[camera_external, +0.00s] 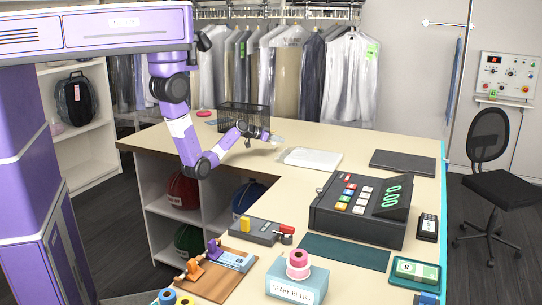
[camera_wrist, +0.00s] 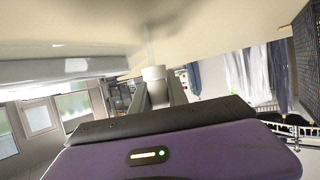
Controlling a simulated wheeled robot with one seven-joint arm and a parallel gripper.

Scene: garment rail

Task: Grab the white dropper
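The white dropper (camera_wrist: 153,73) shows in the wrist view as a short white cylinder with a faint, clear part beyond it. It sits between the two fingertips of my gripper (camera_wrist: 156,85), one finger on each side. The gaps are too small to tell whether the fingers press on it. In the external view my gripper (camera_external: 272,138) is low over the far part of the counter, and a small pale thing shows at its tip, too small to make out. The dropper's lower part is hidden by my gripper.
A white folded item (camera_external: 312,158) lies on the counter (camera_external: 262,172) right of my gripper. A black wire basket (camera_external: 243,116) stands behind it. A dark flat pad (camera_external: 402,163) and a cash register (camera_external: 362,208) are further right. Bagged garments (camera_external: 350,75) hang behind the counter.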

